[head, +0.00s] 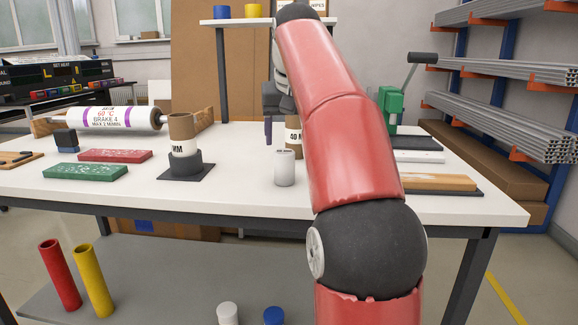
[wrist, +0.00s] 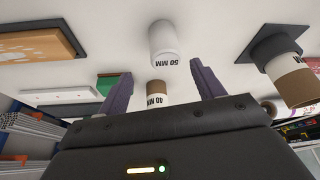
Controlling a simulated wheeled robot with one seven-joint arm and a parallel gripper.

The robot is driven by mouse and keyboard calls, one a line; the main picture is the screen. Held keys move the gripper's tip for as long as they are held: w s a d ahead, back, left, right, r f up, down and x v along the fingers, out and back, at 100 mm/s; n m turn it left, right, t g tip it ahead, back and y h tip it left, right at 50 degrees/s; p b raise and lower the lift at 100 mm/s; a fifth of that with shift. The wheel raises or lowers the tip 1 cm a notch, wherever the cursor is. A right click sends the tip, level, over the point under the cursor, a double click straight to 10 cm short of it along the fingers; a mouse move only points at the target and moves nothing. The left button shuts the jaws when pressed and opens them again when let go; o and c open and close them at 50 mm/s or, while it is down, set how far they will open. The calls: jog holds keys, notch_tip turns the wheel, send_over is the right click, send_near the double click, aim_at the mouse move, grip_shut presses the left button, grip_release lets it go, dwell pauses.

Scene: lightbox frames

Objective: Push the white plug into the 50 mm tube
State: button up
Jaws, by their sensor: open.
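The white plug (head: 284,168), a short cylinder, stands upright on the white table. In the wrist view the plug (wrist: 164,42) reads "50 MM", upside down. My gripper (wrist: 161,72) has two purple fingers, open and empty, with the plug ahead of the gap, apart from them. A brown tube (head: 181,127) with a white label band stands in a black holder left of the plug. Only "MM" is readable, so I cannot tell its size. It also shows in the wrist view (wrist: 295,88).
A brown tube marked 40 (head: 293,135) stands close behind the plug. Red (head: 115,155) and green (head: 86,173) blocks lie at left, a roller (head: 112,119) behind them. A green press (head: 391,105) stands at back right. The front middle of the table is clear.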

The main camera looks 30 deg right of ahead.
aim_at(285, 152)
jog(key=b+x, duration=0.1)
jog(key=x, duration=0.4)
jog(key=a+b+x, duration=0.1)
jog(key=x, duration=0.1)
jog(key=shift+w+f+b, duration=0.2)
jog(key=shift+f+b, duration=0.15)
jog(key=shift+r, duration=0.1)
jog(key=c, duration=1.1)
jog(key=shift+r, duration=0.1)
